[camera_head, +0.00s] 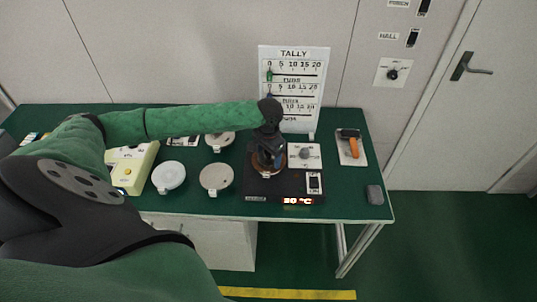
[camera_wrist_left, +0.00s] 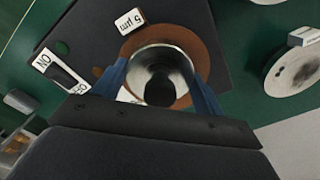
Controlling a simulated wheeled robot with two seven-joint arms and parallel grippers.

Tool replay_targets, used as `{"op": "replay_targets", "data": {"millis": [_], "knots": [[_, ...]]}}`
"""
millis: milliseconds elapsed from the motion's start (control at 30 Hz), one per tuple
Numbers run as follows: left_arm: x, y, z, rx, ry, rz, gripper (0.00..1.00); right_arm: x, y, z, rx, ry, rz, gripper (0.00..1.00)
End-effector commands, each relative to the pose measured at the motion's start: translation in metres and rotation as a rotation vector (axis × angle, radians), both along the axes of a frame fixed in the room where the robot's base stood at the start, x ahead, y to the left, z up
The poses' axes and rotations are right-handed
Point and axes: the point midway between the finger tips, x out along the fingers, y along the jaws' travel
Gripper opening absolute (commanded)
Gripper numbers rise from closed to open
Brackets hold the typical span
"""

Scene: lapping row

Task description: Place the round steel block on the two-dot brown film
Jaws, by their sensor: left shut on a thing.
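The round steel block (camera_wrist_left: 160,62) shows in the left wrist view as a shiny cylinder between my left gripper's blue fingers (camera_wrist_left: 160,84). A round brown film (camera_wrist_left: 207,52) lies around and beneath it, with a white "5 µm" tag at its edge. I cannot make out any dots on the film, nor whether the block touches it. In the head view the film's brown rim (camera_head: 257,171) shows below my left gripper (camera_head: 266,157), on the dark heated plate (camera_head: 285,182). The gripper mostly hides the block there. My right gripper is not in view.
Pale round plates (camera_head: 216,178) and a white dish (camera_head: 168,177) stand left of the heated plate. An orange-handled tool (camera_head: 353,146) and a grey block (camera_head: 375,194) lie right, with free green bench between.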

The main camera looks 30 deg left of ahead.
Motion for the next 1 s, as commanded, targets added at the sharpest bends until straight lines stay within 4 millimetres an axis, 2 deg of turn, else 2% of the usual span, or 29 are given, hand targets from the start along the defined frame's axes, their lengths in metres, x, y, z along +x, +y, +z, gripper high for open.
{"op": "replay_targets", "data": {"millis": [133, 167, 233, 267, 667, 833, 1000], "knots": [[0.000, 0.000, 0.000, 0.000, -0.001, 0.000, 0.17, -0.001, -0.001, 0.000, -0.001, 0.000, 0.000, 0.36], [0.000, 0.000, -0.002, 0.000, 0.000, 0.000, 0.77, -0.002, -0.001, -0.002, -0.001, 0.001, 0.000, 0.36], [0.000, 0.000, -0.002, 0.000, 0.000, 0.000, 0.91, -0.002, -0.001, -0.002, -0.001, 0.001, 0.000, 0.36], [0.000, 0.000, -0.002, 0.000, 0.000, 0.000, 0.93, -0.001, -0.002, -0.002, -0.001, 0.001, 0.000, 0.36], [0.001, 0.000, 0.004, 0.000, -0.002, 0.000, 0.93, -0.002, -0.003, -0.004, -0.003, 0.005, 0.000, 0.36], [0.001, 0.000, 0.025, -0.001, -0.004, 0.000, 0.93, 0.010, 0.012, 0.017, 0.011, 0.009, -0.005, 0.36], [0.001, 0.000, 0.057, 0.000, -0.004, -0.001, 0.93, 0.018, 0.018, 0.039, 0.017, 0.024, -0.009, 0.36]]}}
